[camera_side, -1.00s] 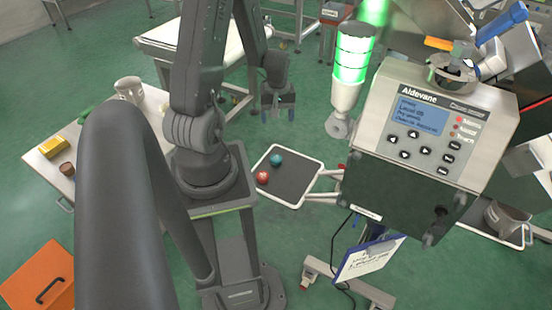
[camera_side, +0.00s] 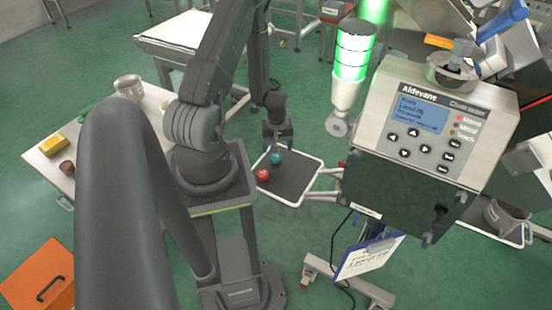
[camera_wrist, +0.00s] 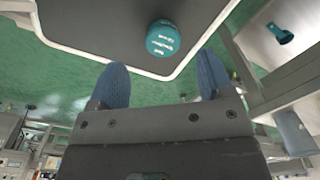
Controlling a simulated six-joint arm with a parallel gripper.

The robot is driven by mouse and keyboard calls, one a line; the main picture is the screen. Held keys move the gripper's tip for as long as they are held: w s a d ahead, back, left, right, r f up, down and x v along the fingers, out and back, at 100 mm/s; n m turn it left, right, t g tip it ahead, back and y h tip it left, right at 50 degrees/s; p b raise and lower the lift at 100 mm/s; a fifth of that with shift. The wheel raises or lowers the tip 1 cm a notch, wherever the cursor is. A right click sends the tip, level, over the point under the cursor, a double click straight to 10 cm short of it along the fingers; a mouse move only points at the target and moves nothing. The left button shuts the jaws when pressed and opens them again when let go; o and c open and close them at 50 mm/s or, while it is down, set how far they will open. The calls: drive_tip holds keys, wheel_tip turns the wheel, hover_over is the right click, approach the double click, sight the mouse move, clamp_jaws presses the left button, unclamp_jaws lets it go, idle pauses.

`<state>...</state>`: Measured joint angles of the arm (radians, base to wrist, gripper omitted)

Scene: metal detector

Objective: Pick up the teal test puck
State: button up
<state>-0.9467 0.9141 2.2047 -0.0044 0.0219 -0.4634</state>
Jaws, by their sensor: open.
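The teal test puck (camera_side: 276,159) sits on a dark tray (camera_side: 297,184) with a pale rim, beside a red puck (camera_side: 262,174). In the wrist view the teal puck (camera_wrist: 162,38) shows white lettering and lies beyond and between the blue fingertips, near the tray's edge. My gripper (camera_side: 276,148) is low at the tray's back left, close to the teal puck. In the wrist view my gripper (camera_wrist: 162,75) is open, with nothing between its fingers. Whether a finger touches the puck cannot be told.
The metal detector cabinet (camera_side: 437,125) with its display stands right of the tray, with a green-lit stack light (camera_side: 352,62) beside it. A side table (camera_side: 100,150) at left holds a mug (camera_side: 129,88) and a yellow block (camera_side: 53,144). Green floor lies around the tray.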

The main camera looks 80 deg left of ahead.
sight(276, 156)
drive_tip(key=f, duration=0.5)
drive_tip(key=shift+s+a, duration=0.15)
drive_tip(key=shift+a, duration=0.05)
drive_tip(key=c, duration=1)
wheel_tip(276, 156, up, 10)
idle(0.3)
